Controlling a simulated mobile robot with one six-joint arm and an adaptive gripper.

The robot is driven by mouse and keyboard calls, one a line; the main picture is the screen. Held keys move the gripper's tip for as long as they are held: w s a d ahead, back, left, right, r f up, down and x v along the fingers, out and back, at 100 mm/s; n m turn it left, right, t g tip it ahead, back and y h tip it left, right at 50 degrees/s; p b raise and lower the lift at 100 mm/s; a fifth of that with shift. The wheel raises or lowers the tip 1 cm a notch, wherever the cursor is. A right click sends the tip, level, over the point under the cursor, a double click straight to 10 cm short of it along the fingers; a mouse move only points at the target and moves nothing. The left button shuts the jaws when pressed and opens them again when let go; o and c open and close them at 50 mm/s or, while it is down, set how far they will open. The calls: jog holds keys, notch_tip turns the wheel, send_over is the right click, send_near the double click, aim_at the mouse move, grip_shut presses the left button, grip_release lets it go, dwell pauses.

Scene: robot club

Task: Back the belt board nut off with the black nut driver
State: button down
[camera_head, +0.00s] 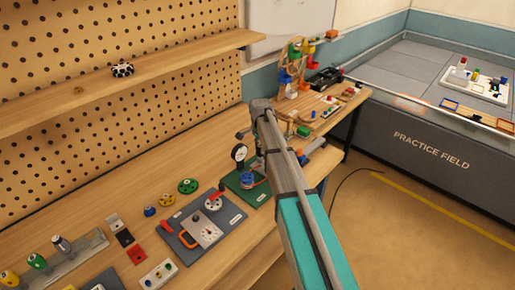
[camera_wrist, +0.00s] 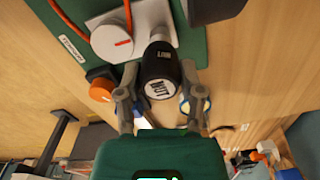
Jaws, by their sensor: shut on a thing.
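The black nut driver (camera_wrist: 158,68), with a white cap marked NUT, stands between the fingers of my gripper (camera_wrist: 160,88) in the wrist view. My gripper is shut on its handle. The green belt board (camera_wrist: 194,45) lies beneath, with a grey block, a white round knob (camera_wrist: 112,40) with a red mark, and an orange belt (camera_wrist: 70,18). In the head view the belt board (camera_head: 238,191) shows left of my arm; my gripper is mostly hidden there.
A grey board (camera_head: 180,241) with an orange handle is nearer on the bench. A rack (camera_head: 92,244) of handled tools is at the left. Coloured parts crowd the far bench end.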

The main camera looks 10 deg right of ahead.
jog(key=n, duration=1.2)
dwell(0.4)
jog(key=shift+c, duration=1)
grip_release()
jog(key=m, duration=1.2)
